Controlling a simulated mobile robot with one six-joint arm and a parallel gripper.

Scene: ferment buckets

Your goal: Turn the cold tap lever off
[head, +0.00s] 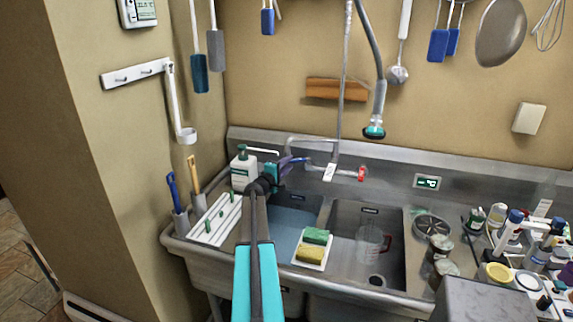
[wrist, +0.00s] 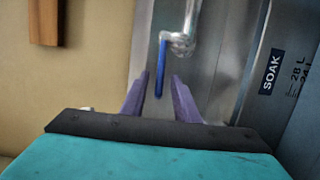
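The cold tap lever is a slim blue bar (wrist: 160,68) joined to a chrome tap body (wrist: 183,42) in the wrist view. In the head view the lever is mostly hidden by my gripper (head: 298,160), at the tap on the sink's back ledge. My gripper's two purple fingers also show in the wrist view (wrist: 160,82). They are apart, and the lever's free end appears in the gap between them. I cannot tell whether either finger touches it. The red lever (head: 361,174) stands to the right on the same tap.
A white pump bottle (head: 243,170) stands close to my wrist, on the left. Below are a water-filled left basin (head: 291,222) marked SOAK and a right basin holding a clear jug (head: 369,244). A sponge tray (head: 312,250) sits between them. A spray hose (head: 378,105) hangs above.

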